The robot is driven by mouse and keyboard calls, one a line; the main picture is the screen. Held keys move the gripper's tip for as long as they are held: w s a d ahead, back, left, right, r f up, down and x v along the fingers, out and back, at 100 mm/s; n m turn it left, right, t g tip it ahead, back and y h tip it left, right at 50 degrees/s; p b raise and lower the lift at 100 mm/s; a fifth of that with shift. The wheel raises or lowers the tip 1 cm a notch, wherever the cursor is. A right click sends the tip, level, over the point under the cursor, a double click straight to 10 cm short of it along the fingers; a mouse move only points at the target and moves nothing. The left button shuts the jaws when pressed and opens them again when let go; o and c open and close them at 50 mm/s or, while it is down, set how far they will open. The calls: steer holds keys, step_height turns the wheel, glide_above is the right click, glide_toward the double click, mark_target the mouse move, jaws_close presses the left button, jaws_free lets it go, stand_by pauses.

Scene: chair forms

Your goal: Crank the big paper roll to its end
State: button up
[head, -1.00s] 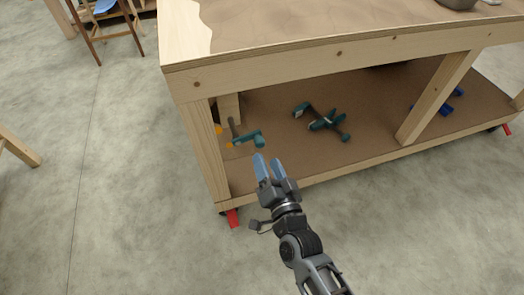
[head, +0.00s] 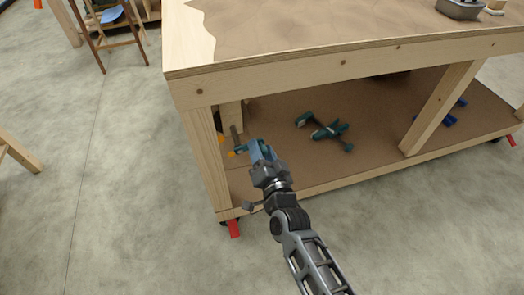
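My gripper (head: 262,150), with blue fingers, reaches toward the workbench's lower shelf at its left end. In the head view its fingers overlap a teal clamp (head: 241,149) near the left leg. I cannot tell whether they touch it, or whether the fingers are open or shut. No big paper roll or crank can be made out. Brown paper-like covering (head: 300,25) with a ragged left edge lies on the bench top.
The wooden workbench (head: 260,82) has a caster with a red lever (head: 234,228). Another teal clamp (head: 325,130) and blue tools (head: 449,119) lie on its shelf. A grey tray (head: 460,9) is on top. A wooden stool (head: 99,45) stands back left.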

steer(key=c, duration=0.7)
steer(key=shift+r+n+p, duration=0.15)
steer(key=shift+n+p, duration=0.25)
steer(key=shift+p, duration=0.15)
steer(key=shift+c, duration=0.3)
steer(key=o, duration=0.9)
steer(key=shift+o, duration=0.2)
steer(key=p+v, duration=0.1)
steer(key=v, duration=0.6)
steer(key=shift+s, duration=0.4)
steer(key=shift+d, duration=0.2)
